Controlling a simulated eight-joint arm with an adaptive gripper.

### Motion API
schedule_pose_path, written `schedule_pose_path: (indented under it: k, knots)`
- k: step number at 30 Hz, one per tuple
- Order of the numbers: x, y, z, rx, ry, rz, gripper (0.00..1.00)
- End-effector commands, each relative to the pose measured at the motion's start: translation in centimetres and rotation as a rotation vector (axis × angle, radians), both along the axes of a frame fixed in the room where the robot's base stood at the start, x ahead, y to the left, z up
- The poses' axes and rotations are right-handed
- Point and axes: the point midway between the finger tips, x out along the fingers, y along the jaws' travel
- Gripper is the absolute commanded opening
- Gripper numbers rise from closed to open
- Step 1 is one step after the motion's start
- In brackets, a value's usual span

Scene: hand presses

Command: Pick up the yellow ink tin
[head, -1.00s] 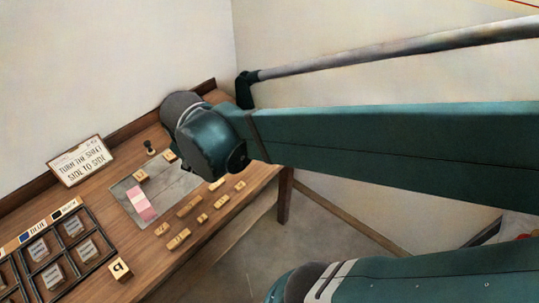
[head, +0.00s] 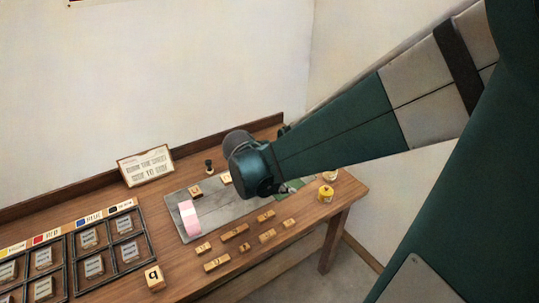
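A small yellow tin (head: 326,194) stands upright on the wooden table (head: 344,190) near its right end. Beside and behind it is a second small round tin (head: 330,176) with a pale top; its colour is hard to tell. My gripper (head: 288,187) shows only as a small grey piece below my dark green wrist, left of the yellow tin and apart from it in the picture. The wrist hides most of the gripper, so its fingers cannot be made out.
A grey slab (head: 227,211) bears a pink-and-white strip (head: 189,218) and wooden blocks. Several wooden type blocks (head: 235,232) lie along the front. A divided dark tray (head: 102,244) is at left, a sign card (head: 146,166) behind. A dark-handled stamp (head: 209,166) stands near the slab.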

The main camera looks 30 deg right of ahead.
Motion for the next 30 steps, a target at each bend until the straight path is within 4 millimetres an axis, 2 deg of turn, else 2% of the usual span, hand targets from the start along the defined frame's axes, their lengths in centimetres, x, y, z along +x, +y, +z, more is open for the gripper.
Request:
schedule_pose_path:
  k: [17,30]
  knots:
    - [1.2,-6.5,-5.6,-0.217,0.310,0.075,0.51]
    - [0.7,-10.5,-10.0,-0.343,0.563,0.096,0.51]
